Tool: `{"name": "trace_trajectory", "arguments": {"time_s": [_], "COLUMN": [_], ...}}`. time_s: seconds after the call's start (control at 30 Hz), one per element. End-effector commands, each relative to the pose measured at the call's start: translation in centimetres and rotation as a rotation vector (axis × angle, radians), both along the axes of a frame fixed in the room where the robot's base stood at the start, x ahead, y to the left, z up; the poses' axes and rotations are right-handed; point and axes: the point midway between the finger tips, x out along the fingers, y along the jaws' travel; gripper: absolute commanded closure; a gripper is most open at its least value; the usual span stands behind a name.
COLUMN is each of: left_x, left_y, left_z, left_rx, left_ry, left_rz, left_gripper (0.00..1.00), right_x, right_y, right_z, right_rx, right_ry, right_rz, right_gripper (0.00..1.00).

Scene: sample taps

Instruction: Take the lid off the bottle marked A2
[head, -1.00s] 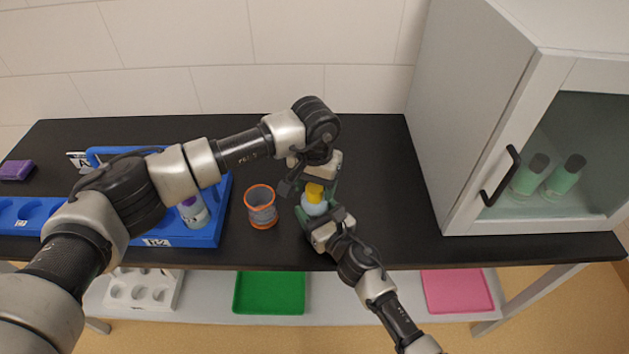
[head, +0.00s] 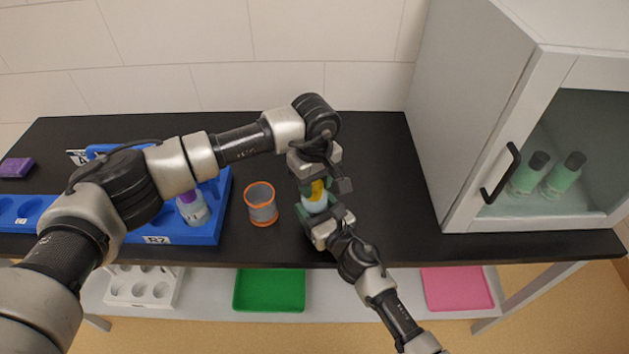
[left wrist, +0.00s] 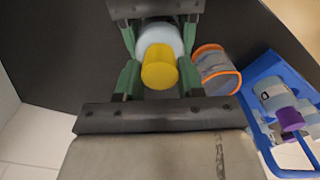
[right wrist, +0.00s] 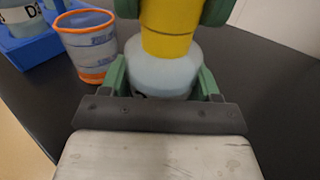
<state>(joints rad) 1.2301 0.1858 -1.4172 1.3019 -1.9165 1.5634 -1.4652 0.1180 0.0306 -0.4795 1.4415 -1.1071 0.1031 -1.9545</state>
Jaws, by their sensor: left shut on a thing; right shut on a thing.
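A pale blue bottle (right wrist: 165,72) with a yellow lid (left wrist: 160,68) stands upright near the middle of the black table. The bottle also shows in the head view (head: 314,204); I cannot read a mark on it. My right gripper (head: 320,210) is shut around the bottle's body from the front. My left gripper (head: 316,182) points down from above and is shut on the yellow lid, its green fingers on either side. The lid is on or right at the bottle's top; I see no gap.
A grey cup with orange rims (head: 261,206) stands just left of the bottle. A blue rack (head: 205,236) holds bottles farther left, including a purple-lidded one (head: 191,208). A white cabinet (head: 470,110) stands at the right. A purple block (head: 17,168) lies at far left.

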Motion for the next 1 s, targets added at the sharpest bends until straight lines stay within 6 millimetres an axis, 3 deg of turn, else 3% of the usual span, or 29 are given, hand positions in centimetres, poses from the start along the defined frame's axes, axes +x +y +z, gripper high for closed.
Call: {"name": "trace_trajectory", "arguments": {"time_s": [1.0], "left_x": [-0.05], "left_y": [-0.06], "left_z": [0.13], "left_rx": [0.001], "left_ry": [0.0], "left_rz": [2.411], "left_gripper": [0.9], "right_x": [-0.01], "right_y": [-0.02], "right_z": [-0.05], "right_rx": [-0.001], "right_ry": [0.001], "right_rz": [0.0], "right_gripper": [1.0]}}
